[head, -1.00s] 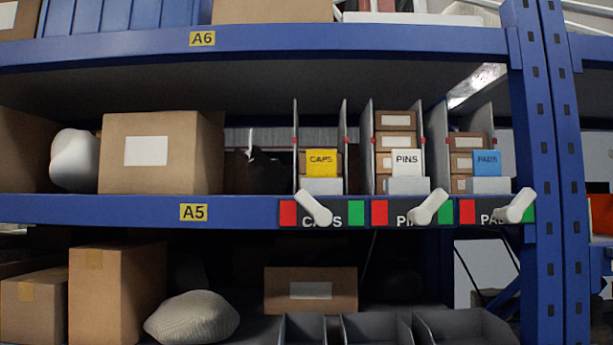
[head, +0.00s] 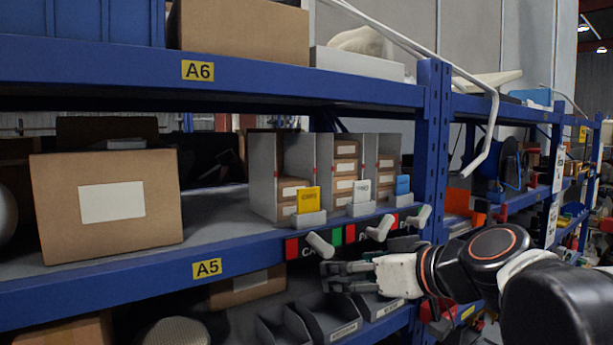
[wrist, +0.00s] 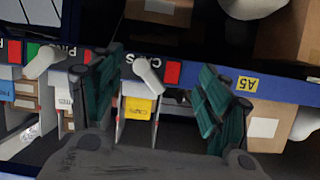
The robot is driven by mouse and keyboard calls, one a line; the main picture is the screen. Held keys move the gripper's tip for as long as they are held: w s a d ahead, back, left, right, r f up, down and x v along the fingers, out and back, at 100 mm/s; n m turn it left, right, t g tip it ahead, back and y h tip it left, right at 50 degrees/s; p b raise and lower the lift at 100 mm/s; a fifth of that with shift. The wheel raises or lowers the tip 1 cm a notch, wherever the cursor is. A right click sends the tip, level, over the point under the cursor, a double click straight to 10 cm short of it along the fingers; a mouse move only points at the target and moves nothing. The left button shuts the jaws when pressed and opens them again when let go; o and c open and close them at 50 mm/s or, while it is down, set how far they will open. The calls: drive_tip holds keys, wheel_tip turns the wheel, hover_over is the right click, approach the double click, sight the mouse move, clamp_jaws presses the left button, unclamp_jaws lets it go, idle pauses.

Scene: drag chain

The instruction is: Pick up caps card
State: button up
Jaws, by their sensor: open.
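The yellow caps card (head: 307,200) stands upright in a small light-grey holder (head: 308,219) on the A5 shelf, at the front of the leftmost bay. It also shows in the wrist view (wrist: 138,107), upside down, between my two fingers. My gripper (head: 330,277) is open and empty, in front of the shelf and below the card, near the shelf's front edge. In the wrist view the gripper (wrist: 157,66) has its dark green fingers spread wide. Nothing touches the card except its holder.
A white lever (head: 320,244) sticks out from the red-and-green caps label just above my gripper. The white pins card (head: 361,191) and blue card (head: 402,184) stand to the right. A cardboard box (head: 106,207) sits left. Grey bins (head: 330,317) lie below.

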drive_tip(key=t+y+p, duration=0.1)
drive_tip(key=t+p, duration=0.1)
drive_tip(key=p, duration=0.3)
approach(309, 189)
drive_tip(key=f+v, duration=0.1)
drive_tip(key=v, duration=0.2)
drive_tip(key=shift+n, duration=0.4)
drive_tip(key=x, duration=0.5)
drive_tip(key=r+p+x, duration=0.1)
drive_tip(key=x, duration=0.2)
drive_tip(key=shift+w+d, duration=0.1)
drive_tip(key=shift+w, duration=0.1)
drive_tip(key=shift+p+x, duration=0.65)
drive_tip(key=shift+x, duration=2)
drive_tip(key=shift+s, duration=0.1)
drive_tip(key=c, duration=1)
